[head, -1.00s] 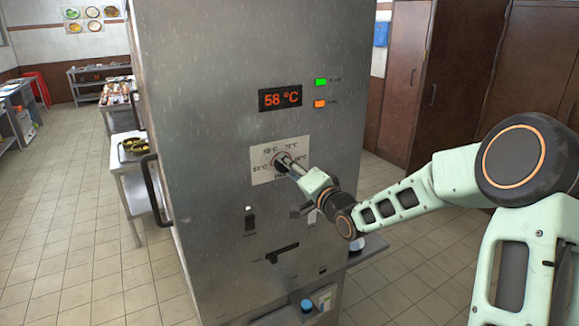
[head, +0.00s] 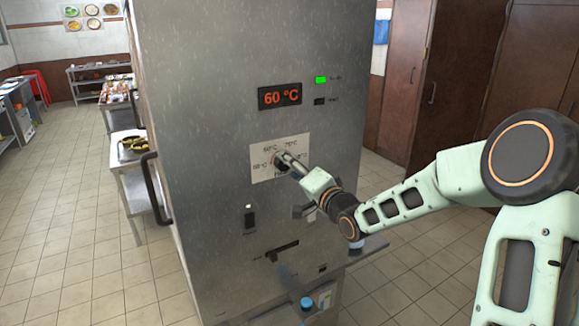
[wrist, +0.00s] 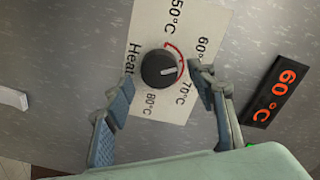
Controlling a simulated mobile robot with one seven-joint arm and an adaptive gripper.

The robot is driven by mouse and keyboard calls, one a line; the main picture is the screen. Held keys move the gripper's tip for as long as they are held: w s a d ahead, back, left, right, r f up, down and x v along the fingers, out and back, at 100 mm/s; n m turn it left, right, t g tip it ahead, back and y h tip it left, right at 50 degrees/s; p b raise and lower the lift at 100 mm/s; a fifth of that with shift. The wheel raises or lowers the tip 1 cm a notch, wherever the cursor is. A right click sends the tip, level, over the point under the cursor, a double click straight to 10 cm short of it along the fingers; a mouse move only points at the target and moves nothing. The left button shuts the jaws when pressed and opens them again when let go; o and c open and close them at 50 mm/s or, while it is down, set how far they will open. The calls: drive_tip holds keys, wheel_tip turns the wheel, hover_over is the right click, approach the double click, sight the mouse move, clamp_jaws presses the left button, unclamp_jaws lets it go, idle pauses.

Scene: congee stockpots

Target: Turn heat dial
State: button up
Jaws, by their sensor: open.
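The heat dial (wrist: 158,68) is a round black knob with a white pointer mark, on a white label plate (wrist: 146,28) printed with temperatures and "Heat". In the wrist view the mark points right, roughly between the 60 °C and 70 °C labels. A red arc runs beside the knob. My gripper (wrist: 160,84) is open, one finger on each side of the dial, and I cannot tell whether either touches it. In the head view my gripper (head: 289,160) covers part of the dial. The red display (head: 280,96) reads 60 °C.
A green lamp (head: 321,79) is lit beside the display; the lamp below it (head: 320,101) is dark. Lower on the steel front are a black switch (head: 250,220) and a slot with a lever (head: 282,251). A black door handle (head: 155,190) sticks out at the left.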

drive_tip(key=v, duration=1.1)
